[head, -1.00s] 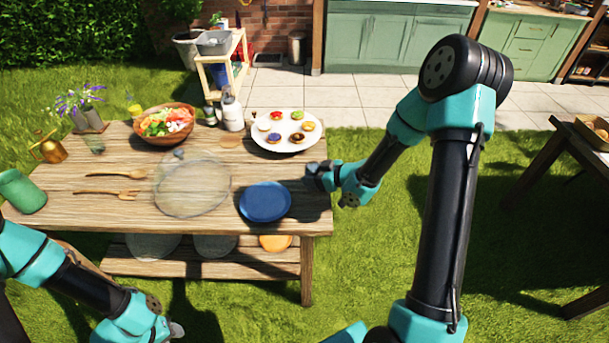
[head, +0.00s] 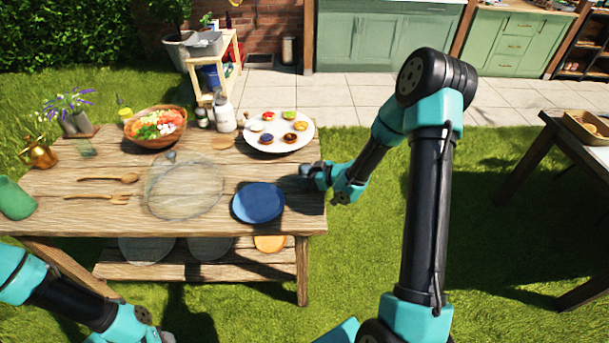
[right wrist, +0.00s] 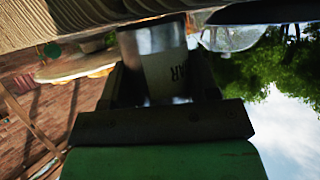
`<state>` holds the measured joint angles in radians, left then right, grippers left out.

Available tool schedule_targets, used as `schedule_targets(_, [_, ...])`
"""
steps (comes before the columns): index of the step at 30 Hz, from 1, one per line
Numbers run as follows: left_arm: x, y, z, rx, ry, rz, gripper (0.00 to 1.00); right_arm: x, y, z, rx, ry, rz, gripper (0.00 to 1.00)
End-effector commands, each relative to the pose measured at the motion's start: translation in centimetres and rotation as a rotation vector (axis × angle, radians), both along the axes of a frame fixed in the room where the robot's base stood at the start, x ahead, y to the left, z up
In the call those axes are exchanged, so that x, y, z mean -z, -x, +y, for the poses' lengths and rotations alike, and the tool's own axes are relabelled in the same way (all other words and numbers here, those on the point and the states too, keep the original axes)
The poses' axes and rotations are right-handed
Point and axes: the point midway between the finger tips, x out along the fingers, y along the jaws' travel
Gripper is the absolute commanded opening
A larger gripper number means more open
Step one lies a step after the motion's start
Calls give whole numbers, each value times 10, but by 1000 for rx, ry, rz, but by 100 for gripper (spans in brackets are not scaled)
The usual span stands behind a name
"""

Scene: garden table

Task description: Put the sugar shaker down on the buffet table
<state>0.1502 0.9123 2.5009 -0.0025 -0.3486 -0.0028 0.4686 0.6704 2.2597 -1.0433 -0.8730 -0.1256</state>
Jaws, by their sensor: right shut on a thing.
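My right gripper (head: 308,174) is shut on the sugar shaker at the right end of the wooden buffet table (head: 235,165). In the right wrist view the shaker (right wrist: 164,66) shows between the two fingers, with a pale label bearing dark letters that end in "AR". That view is upside down, and the table's planks (right wrist: 60,22) run along its top, close to the shaker's base. I cannot tell whether the base touches the wood. In the head view the shaker is mostly hidden by the gripper. My left gripper is at the bottom edge, cut off, and its jaws cannot be made out.
A blue plate (head: 258,203) lies left of my right gripper, and a white platter of pastries (head: 262,143) is behind it. A clear glass plate (head: 165,205), a salad bowl (head: 170,140), a white bottle (head: 224,118) and wooden utensils (head: 105,197) are further left.

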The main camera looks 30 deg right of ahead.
Motion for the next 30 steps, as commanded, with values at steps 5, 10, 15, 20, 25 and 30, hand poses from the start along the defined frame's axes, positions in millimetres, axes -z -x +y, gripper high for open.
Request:
schedule_targets(5, [0, 0, 0, 0, 0, 0, 43, -1, 0, 0, 0, 0, -1, 28])
schedule_targets(10, [0, 0, 0, 0, 0, 0, 43, 2, 0, 0, 0, 0, -1, 28])
schedule_targets(15, [0, 0, 0, 0, 0, 0, 43, 2, 0, 0, 0, 0, -1, 70])
schedule_targets(20, [0, 0, 0, 0, 0, 0, 43, 2, 0, 0, 0, 1, -1, 81])
schedule_targets(25, [0, 0, 0, 0, 0, 0, 43, 2, 0, 0, 0, 0, -1, 81])
schedule_targets(30, [0, 0, 0, 0, 0, 0, 43, -2, 2, -2, 1, 0, 0, 81])
